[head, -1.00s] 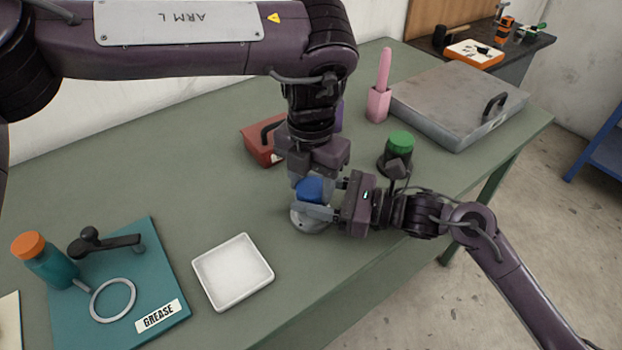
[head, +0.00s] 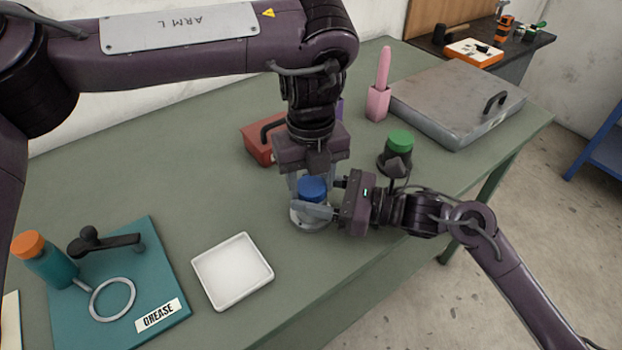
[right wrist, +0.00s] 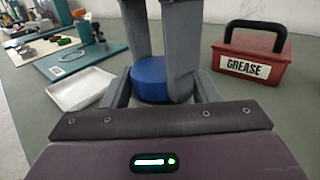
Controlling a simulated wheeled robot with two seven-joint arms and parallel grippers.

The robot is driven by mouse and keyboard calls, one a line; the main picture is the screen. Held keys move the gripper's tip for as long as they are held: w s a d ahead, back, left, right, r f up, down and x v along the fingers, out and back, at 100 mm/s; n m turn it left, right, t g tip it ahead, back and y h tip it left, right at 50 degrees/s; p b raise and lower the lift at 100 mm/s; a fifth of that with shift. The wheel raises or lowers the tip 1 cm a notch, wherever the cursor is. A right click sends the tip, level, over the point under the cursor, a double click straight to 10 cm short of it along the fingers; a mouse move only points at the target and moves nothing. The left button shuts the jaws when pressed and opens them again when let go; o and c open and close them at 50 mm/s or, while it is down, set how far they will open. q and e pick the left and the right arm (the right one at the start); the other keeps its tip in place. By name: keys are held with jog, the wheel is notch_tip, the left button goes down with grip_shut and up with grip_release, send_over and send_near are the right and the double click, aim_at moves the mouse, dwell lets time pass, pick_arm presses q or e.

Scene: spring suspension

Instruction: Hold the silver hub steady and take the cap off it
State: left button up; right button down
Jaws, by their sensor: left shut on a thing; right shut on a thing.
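The blue cap (head: 312,184) sits on the silver hub (head: 300,223), which stands on the green table near its front edge. My left gripper (head: 310,190) points down from above and is shut on the cap, with a finger on either side. Its grey fingers around the cap (right wrist: 151,82) also show in the right wrist view. My right gripper (head: 322,203) reaches in low from the right and is shut on the hub. The fingers hide part of the hub, and in the right wrist view my gripper body covers it. I cannot tell whether the cap is loose.
A white tray (head: 236,303) lies to the left, beside a teal mat (head: 130,318) with a ring, crank and bottle. A red grease box (head: 256,150) stands just behind my left gripper. A green-topped dark part (head: 399,142) is close to my right arm.

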pick_arm(q)
jog(key=o, duration=1.1)
jog(key=shift+r, duration=0.1)
notch_tip(320, 180, up, 3)
jog(key=shift+w+d+r, duration=0.1)
jog(key=shift+r, duration=0.1)
jog(key=shift+s+r, duration=0.2)
jog(key=shift+r, duration=0.4)
jog(key=shift+c, duration=0.4)
jog(key=m, duration=0.1)
jog(key=r+m, duration=0.1)
jog(key=m, duration=0.3)
jog(key=shift+r, duration=0.35)
jog(key=m, duration=0.2)
jog(key=r+m, duration=0.1)
jog(key=m, duration=0.1)
jog(key=shift+r+m, duration=0.15)
jog(key=shift+m, duration=0.15)
jog(key=shift+f, duration=3.95)
